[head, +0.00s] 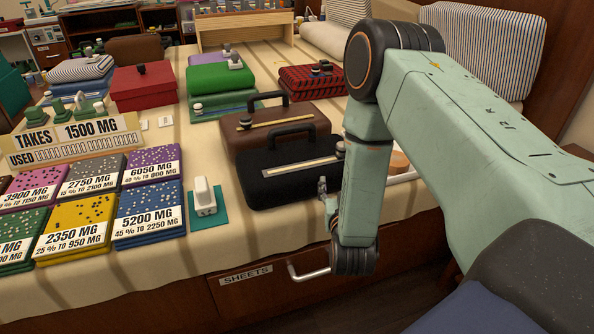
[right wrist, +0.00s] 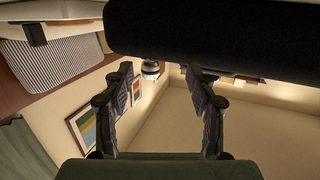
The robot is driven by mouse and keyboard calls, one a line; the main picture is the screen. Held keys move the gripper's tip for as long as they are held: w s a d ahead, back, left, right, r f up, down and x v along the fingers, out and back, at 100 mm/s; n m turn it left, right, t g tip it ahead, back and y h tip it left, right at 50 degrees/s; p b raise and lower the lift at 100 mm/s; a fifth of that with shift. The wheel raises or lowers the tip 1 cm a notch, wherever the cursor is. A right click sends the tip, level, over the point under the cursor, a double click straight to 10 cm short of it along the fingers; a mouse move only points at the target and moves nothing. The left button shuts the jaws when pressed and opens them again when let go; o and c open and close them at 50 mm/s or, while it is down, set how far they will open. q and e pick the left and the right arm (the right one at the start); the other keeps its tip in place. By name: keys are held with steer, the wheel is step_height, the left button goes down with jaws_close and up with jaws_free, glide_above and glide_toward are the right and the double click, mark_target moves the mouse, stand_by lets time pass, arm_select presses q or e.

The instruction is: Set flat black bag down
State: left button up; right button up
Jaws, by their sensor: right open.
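The black bag (head: 290,184) rests on the bed near its front edge, just in front of a brown bag (head: 244,146). Its handle is at the far side and a pale strip runs across its upper face. My right gripper (head: 324,190) is beside the bag's right end, partly hidden by my arm. In the right wrist view the gripper (right wrist: 158,74) has its fingers spread with no bag between them. A large dark shape, seemingly the black bag (right wrist: 220,30), crosses the top there. Whether a finger touches it is unclear. My left gripper is out of view.
Marked stacks of folded cloth (head: 148,208) and a sign (head: 75,137) fill the left side. A white object on a teal pad (head: 222,208) stands left of the bag. A drawer handle (head: 308,274) sticks out below. Bare bedspread (head: 265,230) lies in front.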

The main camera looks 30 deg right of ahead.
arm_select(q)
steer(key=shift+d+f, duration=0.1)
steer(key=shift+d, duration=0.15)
arm_select(e)
steer(key=shift+w+d+r+m+t+h, duration=0.2)
steer(key=shift+w+d+r+h, duration=0.2)
steer(key=shift+r, duration=0.3)
steer(key=shift+w+d+r+m+t+h, duration=0.1)
steer(key=shift+w+d+r+t+h, duration=0.15)
steer(key=shift+w+d+r, duration=0.35)
steer(key=b+x, duration=0.1)
steer(key=x, duration=0.2)
steer(key=b+x, duration=0.1)
steer(key=x, duration=0.2)
steer(key=shift+s+d+f, duration=0.1)
steer(key=shift+s+d, duration=0.15)
steer(key=shift+d, duration=0.1)
steer(key=shift+w+d+b, duration=0.3)
steer(key=shift+w+b, duration=0.1)
steer(key=shift+w, duration=0.2)
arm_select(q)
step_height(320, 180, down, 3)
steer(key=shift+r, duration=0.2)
arm_select(e)
steer(key=shift+c, duration=0.2)
jaws_close()
